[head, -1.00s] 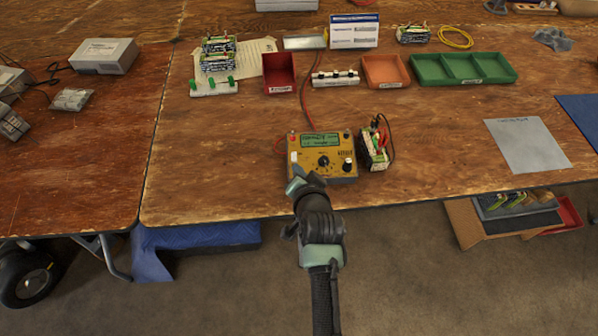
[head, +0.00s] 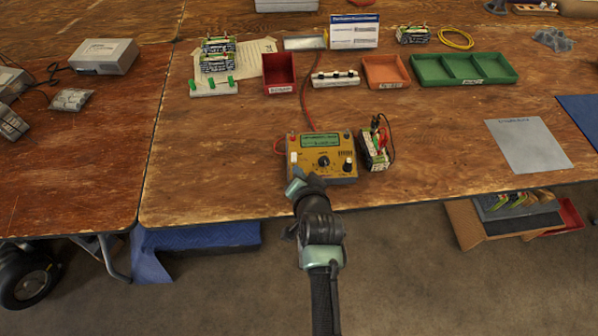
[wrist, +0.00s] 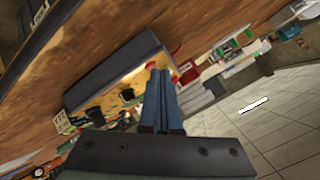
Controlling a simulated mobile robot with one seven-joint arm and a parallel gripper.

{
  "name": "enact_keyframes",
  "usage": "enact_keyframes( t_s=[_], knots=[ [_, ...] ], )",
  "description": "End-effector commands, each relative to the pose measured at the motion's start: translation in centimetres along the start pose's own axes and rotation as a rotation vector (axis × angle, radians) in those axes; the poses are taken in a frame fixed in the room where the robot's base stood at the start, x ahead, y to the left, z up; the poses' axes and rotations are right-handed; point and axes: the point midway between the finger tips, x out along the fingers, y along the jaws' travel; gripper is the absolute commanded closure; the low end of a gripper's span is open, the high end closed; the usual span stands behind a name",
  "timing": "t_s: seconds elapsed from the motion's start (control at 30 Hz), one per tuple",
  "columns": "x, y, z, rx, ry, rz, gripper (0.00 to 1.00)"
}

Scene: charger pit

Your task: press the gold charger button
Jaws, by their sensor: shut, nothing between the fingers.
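The gold charger (head: 335,171) stands near the front edge of the middle table, with a green screen and dark knobs on its face. A red button (head: 293,138) is at its upper left and a pale button (head: 294,157) below it. My gripper (head: 296,180) is at the charger's front left corner, its fingers pointing at the face. In the wrist view the blue fingers (wrist: 159,72) are together and empty, over the charger (wrist: 118,92). A red spot shows by their tips. I cannot tell whether they touch a button.
A battery pack (head: 374,150) with red and black leads stands just right of the charger. A red cable runs back from the charger. Red, orange and green bins (head: 427,70) line the back. The table left of the charger is clear.

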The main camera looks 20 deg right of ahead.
Motion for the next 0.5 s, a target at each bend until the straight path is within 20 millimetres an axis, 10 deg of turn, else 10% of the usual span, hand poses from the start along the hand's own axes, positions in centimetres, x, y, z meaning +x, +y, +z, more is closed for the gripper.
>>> enact_keyframes(
  t_s=[0.5],
  knots=[
    [-0.21,-0.13,-0.04,0.0,-0.004,0.002,1.0]
  ],
)
